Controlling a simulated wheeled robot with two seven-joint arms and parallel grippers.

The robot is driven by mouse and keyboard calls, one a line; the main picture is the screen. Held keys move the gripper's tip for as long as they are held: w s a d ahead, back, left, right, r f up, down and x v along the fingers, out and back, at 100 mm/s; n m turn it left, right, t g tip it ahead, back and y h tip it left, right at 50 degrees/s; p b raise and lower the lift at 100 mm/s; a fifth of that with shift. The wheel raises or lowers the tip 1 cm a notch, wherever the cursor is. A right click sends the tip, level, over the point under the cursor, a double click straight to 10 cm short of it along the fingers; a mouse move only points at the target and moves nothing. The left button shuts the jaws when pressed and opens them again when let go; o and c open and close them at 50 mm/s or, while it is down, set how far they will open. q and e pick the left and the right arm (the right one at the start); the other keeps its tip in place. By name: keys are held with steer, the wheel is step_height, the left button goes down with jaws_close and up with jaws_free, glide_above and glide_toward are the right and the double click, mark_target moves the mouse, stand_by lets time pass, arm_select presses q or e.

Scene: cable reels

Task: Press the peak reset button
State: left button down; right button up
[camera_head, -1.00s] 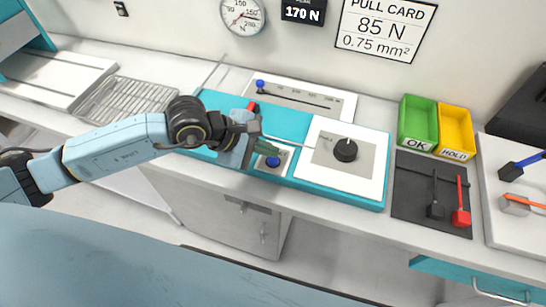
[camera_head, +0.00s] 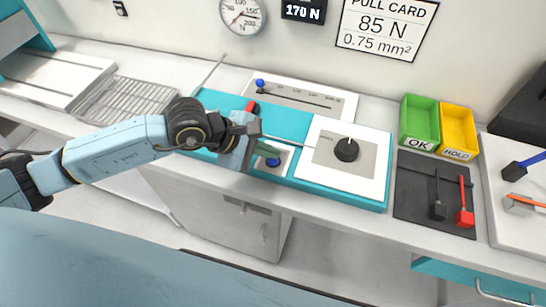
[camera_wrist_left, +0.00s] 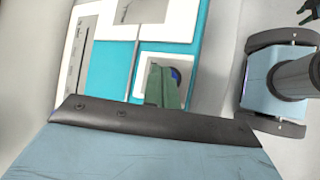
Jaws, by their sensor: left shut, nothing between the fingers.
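A blue button (camera_head: 273,162) sits on a small light plate near the front edge of the teal test bench (camera_head: 340,194). I see no label on it. My left gripper (camera_head: 267,150) is shut and empty, with its green fingertips pointing down just above or at the button. I cannot tell whether they touch it. In the left wrist view the green fingers (camera_wrist_left: 160,86) partly hide the blue button (camera_wrist_left: 176,73). A dark display (camera_head: 303,10) on the wall reads 170 N.
A white panel with a black knob (camera_head: 346,149) lies right of the button. Behind is a slider panel with a blue knob (camera_head: 260,83), and a red lever (camera_head: 251,106) is beside my gripper. Green (camera_head: 420,122) and yellow (camera_head: 457,130) bins stand right.

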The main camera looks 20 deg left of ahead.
mark_target(268, 160)
arm_select(q)
steer(key=shift+f+b, duration=0.4)
steer(key=shift+r, duration=0.15)
stand_by(0.5)
steer(key=shift+r+p, duration=0.45)
steer(key=shift+r, duration=0.25)
steer(key=shift+r, duration=0.1)
steer(key=shift+r+p, duration=1.5)
steer(key=shift+r, duration=0.95)
